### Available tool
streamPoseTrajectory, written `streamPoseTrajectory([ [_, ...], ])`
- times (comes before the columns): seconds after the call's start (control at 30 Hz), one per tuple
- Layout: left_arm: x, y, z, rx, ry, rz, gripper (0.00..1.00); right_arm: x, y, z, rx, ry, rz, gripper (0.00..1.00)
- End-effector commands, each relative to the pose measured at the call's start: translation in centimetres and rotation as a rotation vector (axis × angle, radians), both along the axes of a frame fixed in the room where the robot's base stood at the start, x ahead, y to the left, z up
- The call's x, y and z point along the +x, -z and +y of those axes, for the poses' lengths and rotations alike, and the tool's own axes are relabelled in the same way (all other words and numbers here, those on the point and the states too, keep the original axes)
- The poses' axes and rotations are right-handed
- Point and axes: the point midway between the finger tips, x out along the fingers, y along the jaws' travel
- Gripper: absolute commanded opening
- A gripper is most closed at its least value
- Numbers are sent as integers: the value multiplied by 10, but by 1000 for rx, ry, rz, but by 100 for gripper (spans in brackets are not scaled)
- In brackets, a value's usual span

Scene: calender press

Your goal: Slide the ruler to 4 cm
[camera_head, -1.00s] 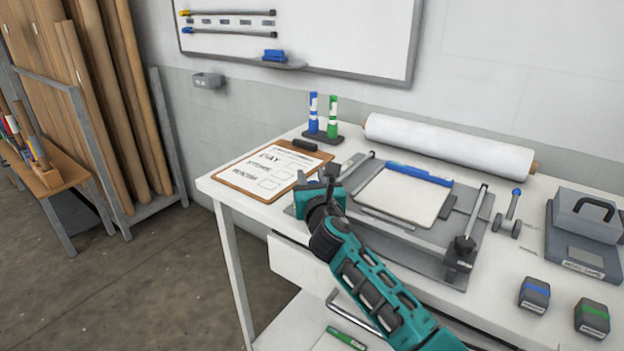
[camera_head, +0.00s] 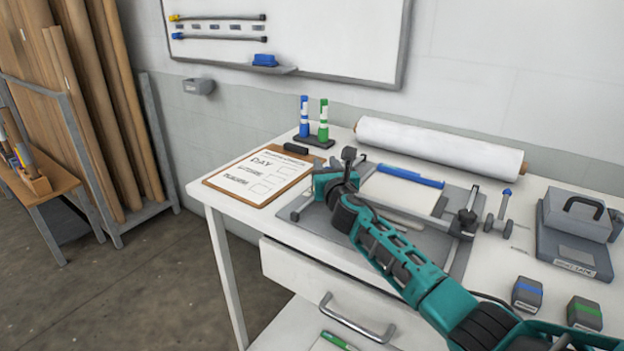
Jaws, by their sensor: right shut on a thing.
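A grey flat press board (camera_head: 452,266) lies on the white bench. A white sheet (camera_head: 398,192) with a blue strip (camera_head: 411,176) along its far edge rests on it. A grey bar (camera_head: 298,212) shows along the board's left side, partly behind my right arm. My right gripper (camera_head: 349,157) is at the board's left far side, shut on what appears to be the ruler. The jaws and arm hide most of the held piece, and no scale marks are readable. A dark clamp with a rod (camera_head: 468,210) stands on the board's right side. My left gripper is out of view.
A clipboard (camera_head: 222,183) lies just left of the board. A grey box (camera_head: 576,216) and blue and green blocks (camera_head: 527,294) are at right. A drawer (camera_head: 290,268) is below.

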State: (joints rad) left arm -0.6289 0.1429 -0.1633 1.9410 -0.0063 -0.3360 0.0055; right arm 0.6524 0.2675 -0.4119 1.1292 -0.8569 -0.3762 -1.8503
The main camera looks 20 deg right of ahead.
Motion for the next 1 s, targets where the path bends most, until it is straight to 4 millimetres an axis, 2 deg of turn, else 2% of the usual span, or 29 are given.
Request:
streamPoseTrajectory([
  [0.13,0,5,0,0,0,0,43,10,-3,-13,-3,0,-7,0],
  [0.47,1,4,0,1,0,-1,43,11,-5,-14,0,-1,-7,0],
  [0.5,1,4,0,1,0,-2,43,11,-5,-14,0,-1,-7,35],
  [0.7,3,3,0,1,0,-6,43,11,-3,-14,0,-1,-5,54],
  [1.0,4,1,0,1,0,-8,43,8,-2,-13,0,0,-3,54],
])
